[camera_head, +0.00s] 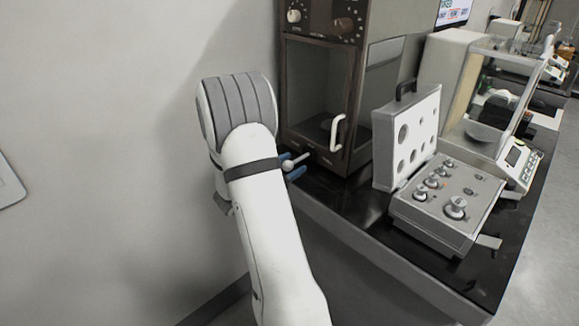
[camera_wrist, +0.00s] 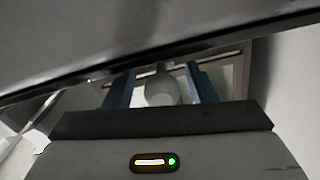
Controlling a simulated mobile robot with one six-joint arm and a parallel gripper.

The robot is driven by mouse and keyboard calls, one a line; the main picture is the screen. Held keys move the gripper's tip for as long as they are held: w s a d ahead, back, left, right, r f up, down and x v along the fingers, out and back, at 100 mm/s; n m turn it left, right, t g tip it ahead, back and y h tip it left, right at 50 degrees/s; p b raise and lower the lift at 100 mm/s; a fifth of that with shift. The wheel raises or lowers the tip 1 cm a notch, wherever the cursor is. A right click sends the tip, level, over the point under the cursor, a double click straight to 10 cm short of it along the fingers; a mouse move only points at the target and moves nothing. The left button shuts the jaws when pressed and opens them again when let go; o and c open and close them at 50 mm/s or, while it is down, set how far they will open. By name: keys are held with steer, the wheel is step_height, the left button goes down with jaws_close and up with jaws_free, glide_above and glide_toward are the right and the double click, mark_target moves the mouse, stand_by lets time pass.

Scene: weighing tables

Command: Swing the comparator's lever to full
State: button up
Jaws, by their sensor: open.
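The comparator is a tall brown cabinet (camera_head: 318,85) with a glass door and a white door handle, at the back left of the black bench in the head view. Its lever (camera_head: 290,164) is a light knob low on the cabinet's front left. In the wrist view the lever's pale round knob (camera_wrist: 161,90) sits between my two blue fingers. My gripper (camera_head: 294,167) is open around the knob, with a finger on each side. In the wrist view my gripper (camera_wrist: 160,88) shows gaps beside the knob.
An open weight case (camera_head: 436,222) with several metal weights stands on the bench (camera_head: 345,215), right of the cabinet. A glass-sided balance (camera_head: 478,130) with a keypad is behind it. A plain wall (camera_head: 110,130) is close on the left of my arm.

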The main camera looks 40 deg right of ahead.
steer(key=shift+d, duration=0.6)
jaws_close()
